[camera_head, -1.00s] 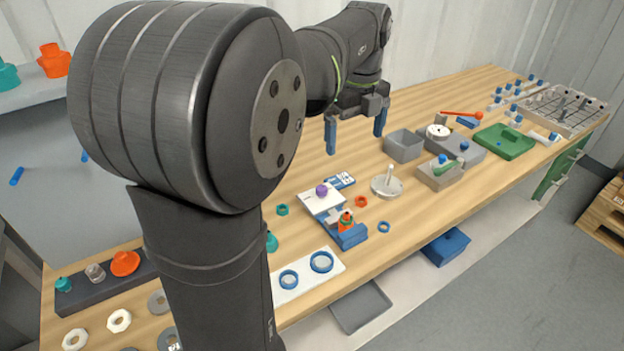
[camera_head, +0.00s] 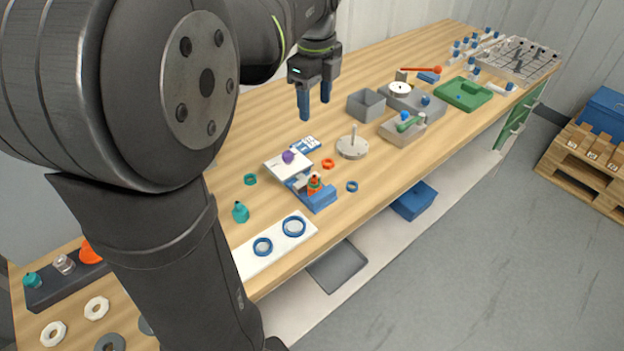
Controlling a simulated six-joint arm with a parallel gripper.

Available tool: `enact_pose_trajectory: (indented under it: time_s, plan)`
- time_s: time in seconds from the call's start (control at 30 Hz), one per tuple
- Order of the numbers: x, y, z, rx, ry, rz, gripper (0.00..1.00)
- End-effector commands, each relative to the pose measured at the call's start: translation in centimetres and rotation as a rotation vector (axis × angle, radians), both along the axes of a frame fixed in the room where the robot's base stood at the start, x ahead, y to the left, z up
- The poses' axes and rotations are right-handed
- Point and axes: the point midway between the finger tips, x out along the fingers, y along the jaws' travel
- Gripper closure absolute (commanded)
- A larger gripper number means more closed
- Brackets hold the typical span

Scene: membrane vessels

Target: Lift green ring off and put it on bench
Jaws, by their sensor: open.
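A small orange vessel with a dark green top part (camera_head: 314,181) stands in the blue fixture (camera_head: 322,200) at the middle of the bench. Whether that green part is a ring is too small to tell. A separate teal-green ring (camera_head: 250,179) lies flat on the wooden bench (camera_head: 254,140), left of the fixture. My gripper (camera_head: 315,110) is open and empty, fingers pointing down. It is above the bench, beyond the fixture and apart from both the vessel and the loose ring.
A white block with a purple knob (camera_head: 288,156) adjoins the fixture. Orange (camera_head: 328,163) and blue (camera_head: 352,186) rings lie to its right. A teal bottle (camera_head: 240,212) and a white plate with blue rings (camera_head: 275,246) are nearer. A grey bin (camera_head: 366,105) stands right of my gripper.

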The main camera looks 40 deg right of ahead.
Motion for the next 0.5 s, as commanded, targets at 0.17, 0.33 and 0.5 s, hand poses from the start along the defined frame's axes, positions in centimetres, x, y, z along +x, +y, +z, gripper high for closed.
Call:
enact_pose_trajectory:
  time_s: [0.17, 0.33, 0.5]
  plan:
    - [-0.9, 0.8, -1.1, -0.056, -0.028, 0.342, 0.45]
    - [-1.6, 1.5, -2.1, -0.125, -0.040, 0.676, 0.45]
    - [-2.4, 2.2, -3.1, -0.202, -0.031, 1.007, 0.45]
